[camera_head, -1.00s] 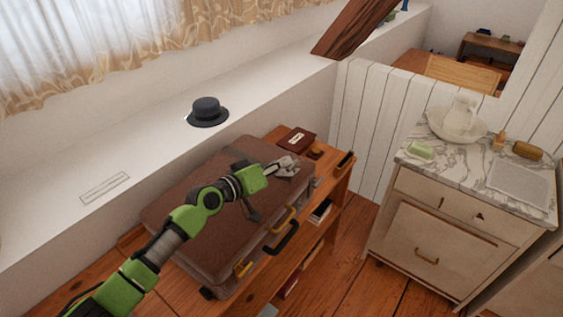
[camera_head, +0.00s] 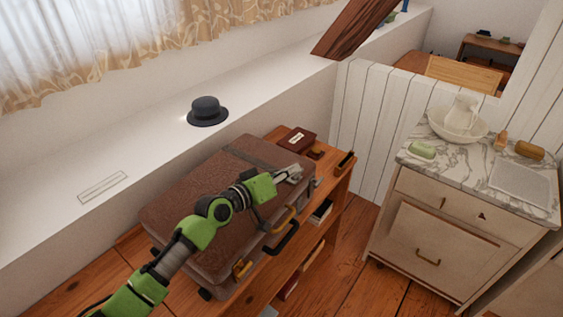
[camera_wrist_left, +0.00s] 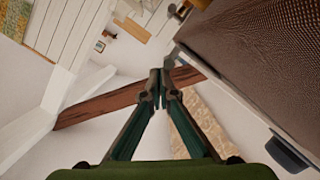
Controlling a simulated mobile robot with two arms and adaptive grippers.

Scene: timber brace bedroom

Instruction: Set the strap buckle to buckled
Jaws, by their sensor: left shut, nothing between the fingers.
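A brown suitcase (camera_head: 190,190) lies closed on a wooden shelf unit, with brass latches and a dark handle (camera_head: 284,240) on its front side. A dark strap (camera_head: 236,156) crosses its lid; my green left arm covers part of it. I cannot make out the buckle or whether it is fastened. My left gripper (camera_head: 293,173) is over the right front part of the suitcase, shut and empty. In the left wrist view, its fingertips (camera_wrist_left: 160,76) meet, and the brown suitcase surface (camera_wrist_left: 265,60) is at upper right. My right gripper is not in view.
A dark hat (camera_head: 207,112) sits on the white ledge behind the suitcase. A small brown box (camera_head: 297,139) lies beyond the suitcase. A marble-topped cabinet (camera_head: 470,165) with a basin (camera_head: 457,124) stands at right. Open floor (camera_head: 345,270) lies between.

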